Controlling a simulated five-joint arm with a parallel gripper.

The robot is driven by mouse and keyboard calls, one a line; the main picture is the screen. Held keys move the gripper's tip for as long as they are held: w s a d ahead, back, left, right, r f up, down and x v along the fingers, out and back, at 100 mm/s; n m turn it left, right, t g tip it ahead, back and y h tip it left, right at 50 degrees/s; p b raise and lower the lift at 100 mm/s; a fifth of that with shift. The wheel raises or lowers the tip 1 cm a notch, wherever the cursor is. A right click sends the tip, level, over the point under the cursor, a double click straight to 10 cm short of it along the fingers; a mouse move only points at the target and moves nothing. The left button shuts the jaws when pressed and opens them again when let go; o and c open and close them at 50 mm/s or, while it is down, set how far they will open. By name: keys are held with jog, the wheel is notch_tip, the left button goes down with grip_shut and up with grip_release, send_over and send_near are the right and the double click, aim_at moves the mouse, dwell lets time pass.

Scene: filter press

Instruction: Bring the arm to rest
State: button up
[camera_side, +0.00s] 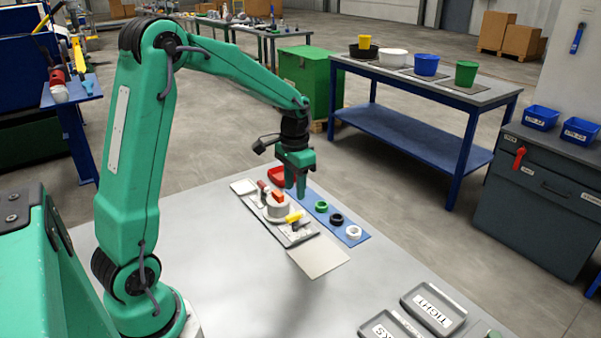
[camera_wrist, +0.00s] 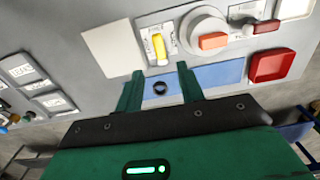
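My green gripper (camera_side: 295,188) hangs above the blue mat (camera_side: 357,236), near the filter press, in the side view. In the wrist view its two fingers (camera_wrist: 160,70) stand apart, with nothing held between them. A green ring (camera_side: 321,206), a black ring (camera_side: 336,219) and a white ring (camera_side: 353,232) lie in a row on the mat. The black ring (camera_wrist: 160,87) shows below the gap between the fingers in the wrist view. The press (camera_side: 277,208) has an orange handle (camera_side: 277,196) on its round top and a yellow handle (camera_side: 293,217) beside it.
A red tray (camera_side: 277,174) is behind the press. A pale plate (camera_side: 319,256) lies in front of it. A tray marked TIGHT (camera_side: 434,308) and another grey tray (camera_side: 388,327) sit at the front right. The table between press and trays is clear.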

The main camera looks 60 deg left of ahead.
jog(key=s+d+r+t, duration=0.2)
jog(key=s+d+r, duration=0.3)
jog(key=s, duration=0.4)
jog(key=s+d+r+t, duration=0.3)
jog(key=s+d+r, duration=0.3)
jog(key=s, duration=0.3)
jog(key=shift+d+r+t, duration=0.25)
jog(key=shift+d+t, duration=0.05)
jog(key=shift+d, duration=0.4)
